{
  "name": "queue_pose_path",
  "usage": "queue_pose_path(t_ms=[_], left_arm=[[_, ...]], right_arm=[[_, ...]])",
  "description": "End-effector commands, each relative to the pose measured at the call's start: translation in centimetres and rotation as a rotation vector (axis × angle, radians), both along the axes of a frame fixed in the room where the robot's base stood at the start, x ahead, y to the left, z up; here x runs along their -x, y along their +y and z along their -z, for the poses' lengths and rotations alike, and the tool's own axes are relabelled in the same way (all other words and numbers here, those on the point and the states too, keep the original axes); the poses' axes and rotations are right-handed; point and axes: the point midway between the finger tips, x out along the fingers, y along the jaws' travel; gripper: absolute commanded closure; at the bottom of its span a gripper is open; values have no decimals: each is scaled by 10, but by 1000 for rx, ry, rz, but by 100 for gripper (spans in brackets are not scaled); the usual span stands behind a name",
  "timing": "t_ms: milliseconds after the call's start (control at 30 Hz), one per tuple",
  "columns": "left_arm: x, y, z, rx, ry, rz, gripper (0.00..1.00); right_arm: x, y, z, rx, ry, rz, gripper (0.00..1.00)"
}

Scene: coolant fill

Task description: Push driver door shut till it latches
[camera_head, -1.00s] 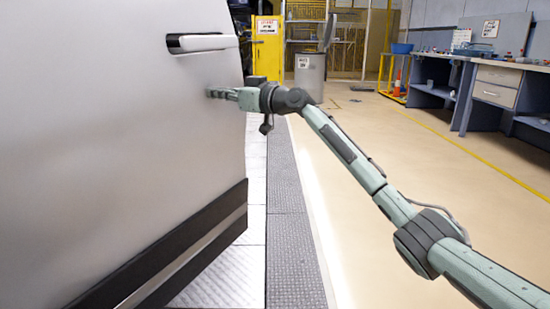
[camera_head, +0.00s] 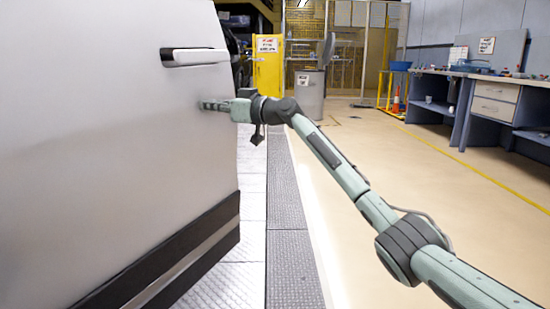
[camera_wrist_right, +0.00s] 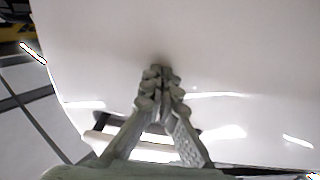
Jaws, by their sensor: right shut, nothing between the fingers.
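The driver door (camera_head: 110,150) is a large silver-white panel that fills the left of the head view. Its handle (camera_head: 195,57) sits near the top of the door's right part, and a dark strip with a light band runs along its lower edge. My right gripper (camera_head: 206,104) is shut and empty, with its fingertips at the door's outer face below the handle. In the right wrist view, the closed fingers (camera_wrist_right: 158,80) meet the pale door surface (camera_wrist_right: 230,50), with a faint dark shade at the tips. The latch is not visible. My left gripper is not in view.
A ridged metal walkway (camera_head: 288,220) runs along the floor beside the door. Open beige floor (camera_head: 440,200) lies to the right. A grey bin (camera_head: 310,92) and yellow cabinet (camera_head: 268,65) stand behind, and a workbench (camera_head: 490,95) stands at the right.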

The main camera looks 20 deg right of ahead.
Motion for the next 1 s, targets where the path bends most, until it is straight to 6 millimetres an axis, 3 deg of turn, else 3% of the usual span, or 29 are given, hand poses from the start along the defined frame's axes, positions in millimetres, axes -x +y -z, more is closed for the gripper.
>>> queue_pose_path(t_ms=[500, 1000], left_arm=[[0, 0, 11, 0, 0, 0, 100], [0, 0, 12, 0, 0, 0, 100]], right_arm=[[-19, 18, 1, -1, 1, -29, 100], [-22, 21, 0, 0, 0, -36, 100]])
